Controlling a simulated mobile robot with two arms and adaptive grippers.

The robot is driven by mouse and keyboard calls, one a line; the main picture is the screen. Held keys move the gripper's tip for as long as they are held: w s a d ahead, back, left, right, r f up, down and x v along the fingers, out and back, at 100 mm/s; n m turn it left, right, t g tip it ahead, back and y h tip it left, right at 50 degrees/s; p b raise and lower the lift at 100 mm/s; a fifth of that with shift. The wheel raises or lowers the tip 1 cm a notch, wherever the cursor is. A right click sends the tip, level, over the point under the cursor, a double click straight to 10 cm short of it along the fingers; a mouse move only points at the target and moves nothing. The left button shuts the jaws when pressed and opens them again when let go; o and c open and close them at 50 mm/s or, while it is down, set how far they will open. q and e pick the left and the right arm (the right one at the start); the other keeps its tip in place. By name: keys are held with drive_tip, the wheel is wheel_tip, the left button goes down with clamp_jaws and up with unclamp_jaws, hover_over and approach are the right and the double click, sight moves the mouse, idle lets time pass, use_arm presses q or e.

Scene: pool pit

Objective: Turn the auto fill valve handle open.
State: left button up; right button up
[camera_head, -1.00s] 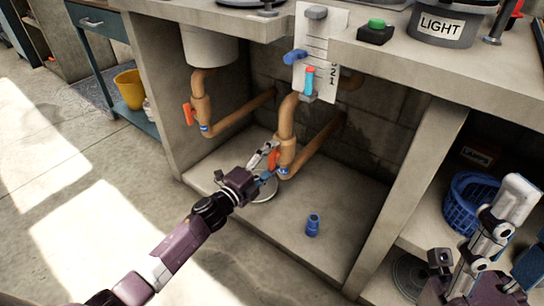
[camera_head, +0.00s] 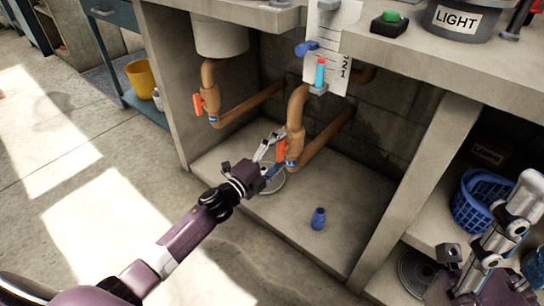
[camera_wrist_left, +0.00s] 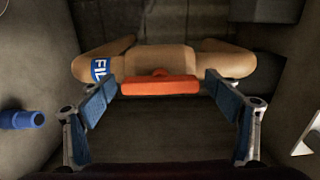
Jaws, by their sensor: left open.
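The valve handle (camera_head: 281,150) is a short orange-red lever on the copper pipe (camera_head: 295,125) in the middle of the open cabinet bay. In the left wrist view the handle (camera_wrist_left: 160,86) lies roughly along the pipe (camera_wrist_left: 165,62), whose blue band (camera_wrist_left: 101,69) shows part of the word "FILL". My left gripper (camera_head: 270,156) is open at this valve. In its wrist view the blue finger pads (camera_wrist_left: 165,103) stand on either side of the handle, with gaps at both ends.
A second pipe with an orange handle (camera_head: 198,104) is to the left. A blue fitting (camera_head: 318,218) stands on the cabinet floor. Concrete side walls (camera_head: 420,190) bound the bay, and a counter (camera_head: 450,62) overhangs it. A blue basket (camera_head: 482,205) is on the right.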

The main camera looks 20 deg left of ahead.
use_arm(q)
drive_tip(key=v, duration=1.1)
drive_tip(key=shift+s, duration=0.4)
drive_tip(key=shift+a, duration=0.15)
